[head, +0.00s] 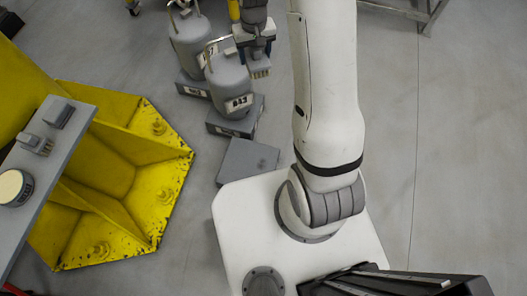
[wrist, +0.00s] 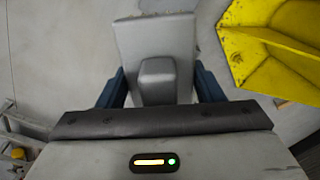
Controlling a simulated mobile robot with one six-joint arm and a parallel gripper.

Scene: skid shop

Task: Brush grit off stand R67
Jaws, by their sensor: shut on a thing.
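My gripper (head: 255,42) is shut on a grey brush (head: 260,70) with pale bristles pointing down, at the upper middle of the head view. In the wrist view my blue gripper fingers (wrist: 158,92) close on the sides of the brush's grey block (wrist: 157,72). A bare grey stand (head: 240,160) lies on the floor against my white base, with faint dark marks towards its right. Two more stands, a middle one (head: 222,127) and a farther one (head: 188,86), carry grey canisters. The stand labels are too small to read, so I cannot tell which is R67.
The near canister (head: 229,88) stands just below and left of the brush, and the far canister (head: 190,42) is behind it. A yellow bracket (head: 120,165) and a grey shelf (head: 60,140) with small items fill the left. Floor at right is clear.

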